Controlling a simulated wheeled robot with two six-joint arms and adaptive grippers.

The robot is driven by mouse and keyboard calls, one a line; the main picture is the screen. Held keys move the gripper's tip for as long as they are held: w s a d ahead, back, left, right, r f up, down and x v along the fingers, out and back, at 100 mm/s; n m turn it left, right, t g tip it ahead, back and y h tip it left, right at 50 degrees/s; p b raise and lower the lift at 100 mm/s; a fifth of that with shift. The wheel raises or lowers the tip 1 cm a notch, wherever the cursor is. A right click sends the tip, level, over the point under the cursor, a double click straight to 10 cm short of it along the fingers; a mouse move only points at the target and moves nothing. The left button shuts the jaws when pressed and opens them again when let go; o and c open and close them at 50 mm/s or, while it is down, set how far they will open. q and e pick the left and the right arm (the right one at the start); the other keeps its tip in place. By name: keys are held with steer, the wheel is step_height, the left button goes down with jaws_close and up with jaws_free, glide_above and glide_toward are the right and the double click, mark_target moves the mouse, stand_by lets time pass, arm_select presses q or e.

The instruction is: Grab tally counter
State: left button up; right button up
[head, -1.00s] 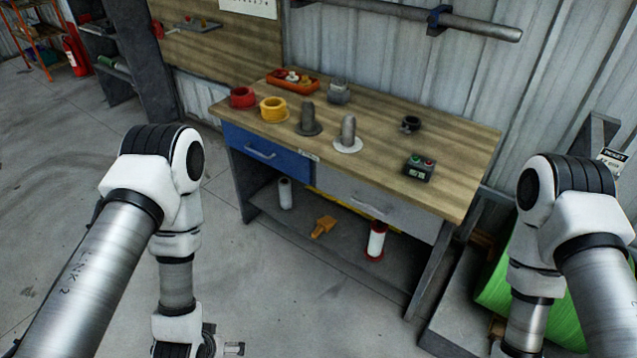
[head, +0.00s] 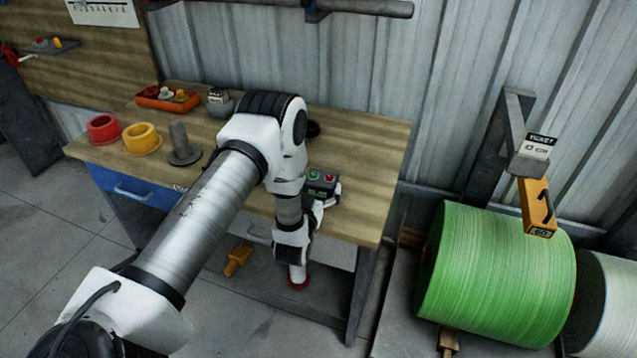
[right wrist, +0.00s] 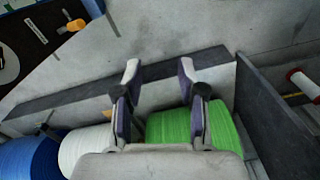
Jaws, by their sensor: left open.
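A dark box with a green and a red button on top (head: 321,183), which I take for the tally counter, sits on the right part of the wooden bench. My left gripper (head: 328,198) is open at the near side of the box. It hides part of the box's front, and I cannot tell whether it touches. My right gripper (right wrist: 160,75) shows in the right wrist view, fingers apart and empty, above the floor and the rolls.
The bench top (head: 375,170) carries a red roll (head: 103,129), a yellow roll (head: 141,139), a grey spindle (head: 182,145), an orange tray (head: 168,99) and a grey device (head: 219,101). My left arm hides the bench's middle.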

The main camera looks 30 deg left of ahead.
arm_select(q)
steer(key=shift+w+d+f, duration=0.1)
steer(key=shift+w+f, duration=0.05)
steer(key=shift+w, duration=0.2)
steer(key=shift+c, duration=1.1)
steer(key=c, duration=0.9)
steer(key=shift+w, duration=0.1)
